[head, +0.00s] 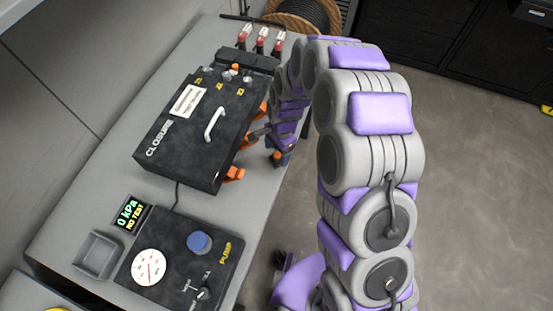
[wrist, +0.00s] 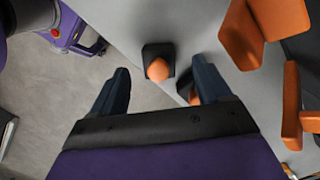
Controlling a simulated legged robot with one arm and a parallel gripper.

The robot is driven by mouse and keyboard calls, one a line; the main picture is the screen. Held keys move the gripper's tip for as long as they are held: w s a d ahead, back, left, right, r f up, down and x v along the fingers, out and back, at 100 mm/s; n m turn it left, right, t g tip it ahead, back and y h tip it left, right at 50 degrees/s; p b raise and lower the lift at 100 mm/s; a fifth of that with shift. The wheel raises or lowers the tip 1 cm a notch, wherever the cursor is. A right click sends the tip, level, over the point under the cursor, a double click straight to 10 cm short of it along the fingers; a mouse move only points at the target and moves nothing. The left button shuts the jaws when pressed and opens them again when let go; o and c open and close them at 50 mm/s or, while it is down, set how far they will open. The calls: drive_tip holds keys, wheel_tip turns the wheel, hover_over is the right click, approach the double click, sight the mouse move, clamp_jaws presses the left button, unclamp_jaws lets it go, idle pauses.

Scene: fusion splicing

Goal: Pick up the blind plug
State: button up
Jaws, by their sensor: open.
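An orange rounded knob on a dark square base, which looks like the blind plug (wrist: 157,68), stands on the grey bench near its edge in the wrist view. In that view my gripper (wrist: 160,78) is open, with one dark finger on each side of the knob's line. The knob shows beyond and between the fingertips, and I see no contact. In the head view my gripper (head: 271,145) is low beside the right side of the black closure box (head: 190,135). A small orange piece (head: 277,155) shows there, partly covered by the gripper.
Orange latches (wrist: 280,18) on the closure box stand close to the right finger. The pump unit (head: 185,262), a pressure display (head: 131,214) and an empty grey tray (head: 98,255) sit at the front. A cable reel (head: 305,15) stands at the back. Open floor lies right of the bench.

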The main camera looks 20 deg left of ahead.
sight(277, 154)
wheel_tip(277, 154, down, 4)
drive_tip(key=shift+s+f+b, duration=0.1)
drive_tip(key=shift+s+b, duration=0.05)
drive_tip(key=shift+b, duration=0.45)
drive_tip(key=shift+a+f, duration=0.1)
drive_tip(key=shift+f, duration=0.05)
drive_tip(key=shift+a, duration=0.1)
drive_tip(key=c, duration=1.1)
